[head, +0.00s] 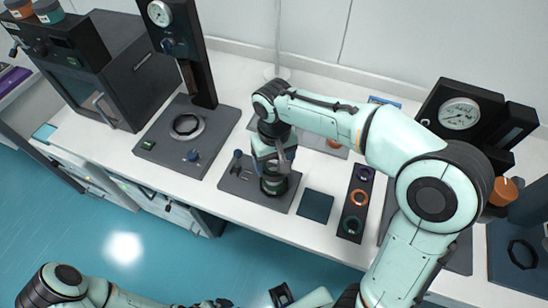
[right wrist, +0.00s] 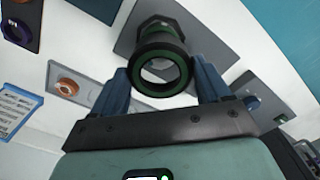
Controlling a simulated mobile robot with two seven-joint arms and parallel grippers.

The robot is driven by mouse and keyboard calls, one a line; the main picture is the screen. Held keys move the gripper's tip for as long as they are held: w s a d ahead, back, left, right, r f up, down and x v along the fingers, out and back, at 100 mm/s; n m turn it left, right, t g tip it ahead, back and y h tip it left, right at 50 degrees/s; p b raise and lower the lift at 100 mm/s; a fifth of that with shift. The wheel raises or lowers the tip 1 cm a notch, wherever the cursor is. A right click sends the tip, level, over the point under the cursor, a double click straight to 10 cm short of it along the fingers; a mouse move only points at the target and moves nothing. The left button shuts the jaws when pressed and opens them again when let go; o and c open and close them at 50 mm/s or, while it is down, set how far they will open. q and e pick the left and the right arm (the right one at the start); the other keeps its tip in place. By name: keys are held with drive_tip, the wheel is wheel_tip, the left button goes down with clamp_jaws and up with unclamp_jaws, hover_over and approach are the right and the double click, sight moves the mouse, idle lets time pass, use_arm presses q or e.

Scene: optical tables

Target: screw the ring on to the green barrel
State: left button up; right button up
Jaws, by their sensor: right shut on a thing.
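My right gripper (head: 274,176) points down over the green barrel (head: 270,187), which stands on a dark grey plate (head: 239,188). In the right wrist view the blue fingers of this gripper (right wrist: 162,80) are shut on a dark ring with a green inner band (right wrist: 137,74). The ring lies in front of the barrel (right wrist: 166,27), roughly in line with it; whether they touch I cannot tell. In the head view the gripper mostly hides the ring. My left arm is low at the bottom edge; its gripper (head: 215,303) is small and cut off there.
A dark tray (head: 345,210) right of the plate holds a purple ring (head: 363,173) and an orange ring (head: 359,197). A dark square mat (head: 315,206) lies between. A gauge press (head: 187,125) stands left, another gauge unit (head: 459,113) right.

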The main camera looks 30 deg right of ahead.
drive_tip(key=shift+f, duration=0.25)
use_arm(q)
drive_tip(key=shift+f, duration=0.2)
use_arm(e)
drive_tip(key=shift+w, duration=0.1)
use_arm(q)
drive_tip(key=shift+s+f+b, duration=0.3)
drive_tip(key=shift+f+b, duration=0.2)
drive_tip(key=shift+s+f+b, duration=0.25)
drive_tip(key=shift+f+b, duration=0.2)
drive_tip(key=shift+f, duration=0.05)
use_arm(e)
drive_tip(key=shift+f, duration=1.55)
use_arm(q)
drive_tip(key=shift+r, duration=0.1)
idle(0.6)
drive_tip(key=shift+f, duration=0.2)
use_arm(e)
drive_tip(key=shift+f, duration=0.5)
idle(1.3)
